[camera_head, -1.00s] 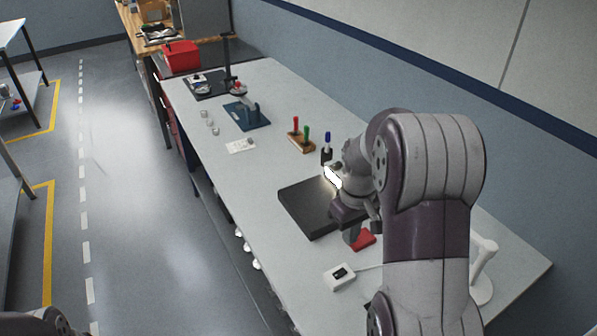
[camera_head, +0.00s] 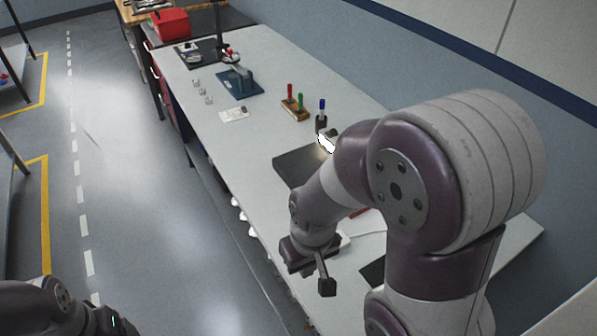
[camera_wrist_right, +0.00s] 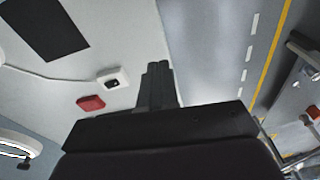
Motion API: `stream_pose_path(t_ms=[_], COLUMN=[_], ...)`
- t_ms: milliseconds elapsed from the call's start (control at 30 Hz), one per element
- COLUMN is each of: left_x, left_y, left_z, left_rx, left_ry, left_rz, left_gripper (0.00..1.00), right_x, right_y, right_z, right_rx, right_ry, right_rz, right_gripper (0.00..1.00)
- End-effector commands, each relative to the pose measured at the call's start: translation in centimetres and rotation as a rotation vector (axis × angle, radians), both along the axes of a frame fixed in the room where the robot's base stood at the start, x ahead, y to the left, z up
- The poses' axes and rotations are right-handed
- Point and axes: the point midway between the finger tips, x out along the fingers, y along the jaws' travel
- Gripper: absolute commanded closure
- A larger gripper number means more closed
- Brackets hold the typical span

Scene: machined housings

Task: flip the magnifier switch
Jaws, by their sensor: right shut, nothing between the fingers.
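The switch is a small white box with a black rocker (camera_wrist_right: 112,81), on the table at the left of the wrist view, with a cable running left from it. In the head view my right arm covers most of it; a white edge (camera_head: 345,239) shows beside the wrist. Whether the rocker is on or off is too small to tell. My right gripper (camera_head: 326,287) is shut and empty, over the table's front edge. Its fingers (camera_wrist_right: 158,80) are apart from the switch. A white ring, probably the magnifier (camera_wrist_right: 14,143), is partly visible at lower left. My left gripper is out of view.
A red block (camera_wrist_right: 91,103) lies close to the switch, and a dark pad (camera_wrist_right: 45,27) lies on its other side. A black mat (camera_head: 292,163), a marker holder (camera_head: 294,112) and a blue-based stand (camera_head: 240,82) are farther along the table (camera_head: 225,135). The aisle floor is clear.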

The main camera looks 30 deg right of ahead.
Motion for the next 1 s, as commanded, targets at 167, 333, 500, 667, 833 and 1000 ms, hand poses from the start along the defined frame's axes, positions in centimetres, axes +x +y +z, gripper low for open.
stream_pose_path(t_ms=[167,333,500,667,833,1000], left_x=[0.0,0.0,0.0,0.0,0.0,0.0], left_y=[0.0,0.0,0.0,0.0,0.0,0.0], left_z=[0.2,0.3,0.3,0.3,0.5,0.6], left_rx=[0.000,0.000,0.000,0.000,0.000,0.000], left_ry=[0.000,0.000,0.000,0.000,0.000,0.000], left_rz=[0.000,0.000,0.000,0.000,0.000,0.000], left_gripper=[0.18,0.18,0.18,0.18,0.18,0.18], right_x=[4.8,8.8,10.6,10.0,10.0,10.1], right_y=[-4.4,-9.2,-11.4,-11.8,-12.5,-13.2], right_z=[0.5,1.7,3.4,2.4,-0.9,-4.6], right_rx=[-0.046,-0.136,-0.209,-0.215,-0.213,-0.213], right_ry=[-0.005,0.034,0.075,0.109,0.109,0.108], right_rz=[-0.048,-0.004,0.063,0.082,0.082,0.082], right_gripper=[1.00,1.00,1.00,1.00,1.00,1.00])
